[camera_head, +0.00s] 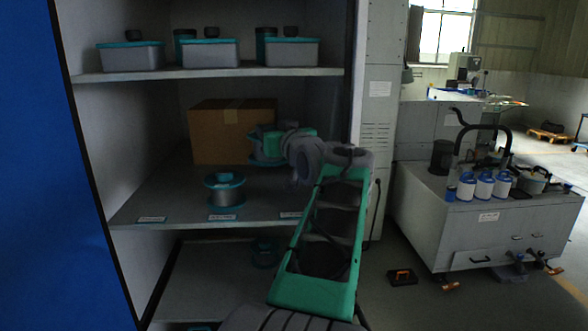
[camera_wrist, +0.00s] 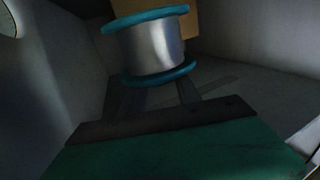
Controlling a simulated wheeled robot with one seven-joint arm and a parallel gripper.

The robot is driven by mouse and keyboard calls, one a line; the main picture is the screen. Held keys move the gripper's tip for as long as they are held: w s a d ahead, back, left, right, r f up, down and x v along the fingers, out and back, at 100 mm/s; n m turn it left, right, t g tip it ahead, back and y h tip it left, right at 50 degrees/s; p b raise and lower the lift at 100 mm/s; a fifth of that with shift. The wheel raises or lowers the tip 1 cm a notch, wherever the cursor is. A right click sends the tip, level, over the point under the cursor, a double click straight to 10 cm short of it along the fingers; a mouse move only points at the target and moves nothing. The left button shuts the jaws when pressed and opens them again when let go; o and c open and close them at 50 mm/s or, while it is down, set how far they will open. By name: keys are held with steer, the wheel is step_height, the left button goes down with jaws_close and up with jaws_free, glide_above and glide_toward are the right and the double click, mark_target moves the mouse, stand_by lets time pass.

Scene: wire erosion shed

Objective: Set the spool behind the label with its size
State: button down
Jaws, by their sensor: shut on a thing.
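A silver spool with teal flanges (camera_wrist: 150,48) is in my gripper (camera_wrist: 154,86), between its two fingers, in the wrist view. In the head view my gripper (camera_head: 268,140) is over the middle shelf, at its right part, in front of a cardboard box. The held spool (camera_head: 264,162) is partly hidden there by my gripper; whether it touches the shelf I cannot tell. Another spool (camera_head: 225,190) stands upright on the shelf behind the middle label (camera_head: 222,217). A left label (camera_head: 151,219) and a right label (camera_head: 291,214) are on the front edge. The label texts are too small to read.
The cardboard box (camera_head: 218,133) stands at the back of the middle shelf (camera_head: 165,195). Shelf space behind the left label is clear. Lidded grey bins (camera_head: 210,53) stand on the shelf above. A dark spool (camera_head: 264,252) is on the shelf below.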

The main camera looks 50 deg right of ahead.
steer(key=s+d+p, duration=0.1)
steer(key=s+d, duration=0.3)
steer(key=f, duration=0.7)
steer(key=f+p, duration=0.1)
steer(key=f, duration=0.2)
steer(key=shift+w+a+f, duration=0.1)
steer(key=shift+a+f, duration=0.2)
steer(key=shift+a, duration=0.05)
steer(key=shift+d+f, duration=0.1)
steer(key=shift+f, duration=0.15)
steer(key=c, duration=1.3)
jaws_free()
steer(key=shift+f, duration=0.35)
steer(key=o, duration=0.4)
steer(key=shift+r, duration=0.1)
steer(key=shift+o, duration=0.2)
